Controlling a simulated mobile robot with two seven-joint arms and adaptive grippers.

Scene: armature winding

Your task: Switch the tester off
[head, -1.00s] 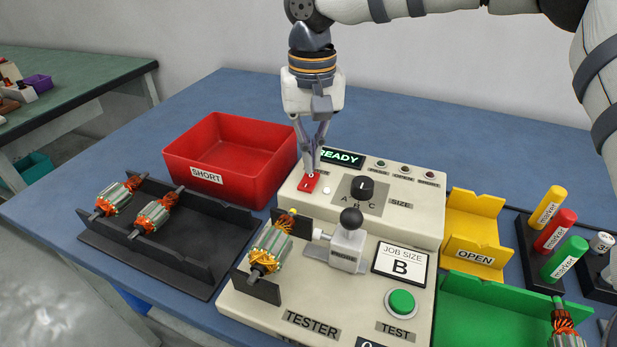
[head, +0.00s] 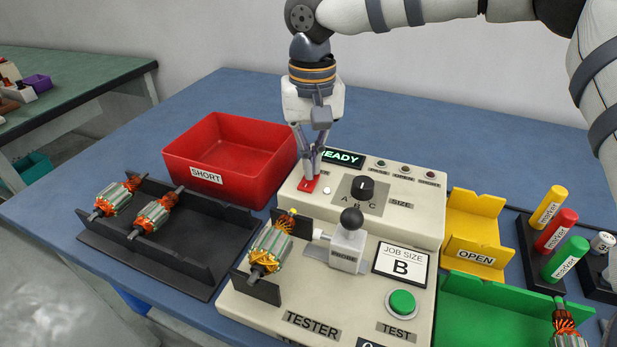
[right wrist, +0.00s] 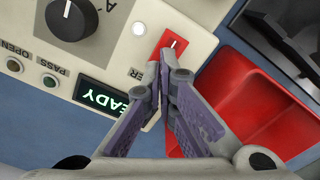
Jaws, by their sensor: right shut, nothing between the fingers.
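The tester (head: 426,215) is a cream box in the middle of the table. Its display (head: 343,159) reads READY, and a small white lamp (head: 327,190) beside the switch looks lit. The red power switch (head: 309,184) is at the panel's left; it also shows in the right wrist view (right wrist: 174,43). My right gripper (head: 308,178) points down with its shut, empty fingertips at the switch; in the right wrist view the fingertips (right wrist: 160,62) are at the switch's near edge. Whether they touch it I cannot tell. My left gripper is not in view.
A red SHORT bin (head: 227,153) stands close left of the tester. A black rack (head: 205,262) holds two armatures; another armature (head: 269,248) sits in the tester's cradle. A dial (head: 363,188) and clamp knob (head: 351,218) stand up nearby. Yellow OPEN (head: 474,225) and green (head: 480,312) trays are at right.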

